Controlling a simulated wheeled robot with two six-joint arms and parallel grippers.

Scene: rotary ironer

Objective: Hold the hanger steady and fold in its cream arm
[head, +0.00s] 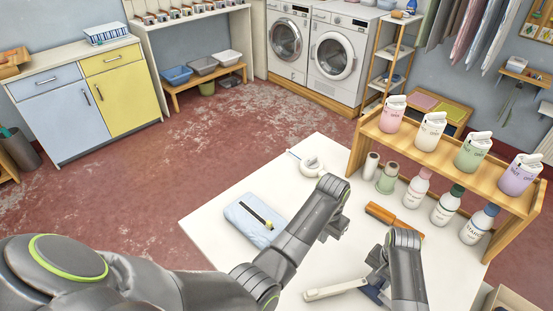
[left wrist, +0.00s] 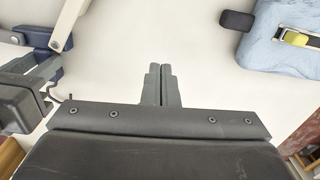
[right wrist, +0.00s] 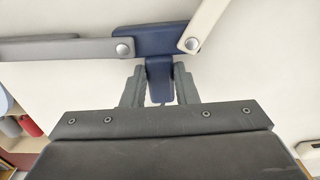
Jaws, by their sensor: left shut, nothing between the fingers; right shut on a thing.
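The hanger has a navy hub (right wrist: 150,40), a cream arm (right wrist: 208,20) and a grey arm (right wrist: 40,49). In the right wrist view the cream arm slants up to the right and the grey arm runs out to the left. My right gripper (right wrist: 158,85) is shut on the navy tab below the hub. In the head view the cream arm (head: 335,289) lies low over the table, pointing left. My left gripper (left wrist: 162,85) is shut and empty over the bare table, apart from the cream arm, which also shows in the left wrist view (left wrist: 70,22).
A blue folded cloth with a black and yellow tool (head: 255,218) lies on the white table (head: 215,205), left of my left gripper. A white round object (head: 311,166) is behind. An orange-brown object (head: 394,219), bottles (head: 446,205) and a wooden shelf (head: 440,155) stand right.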

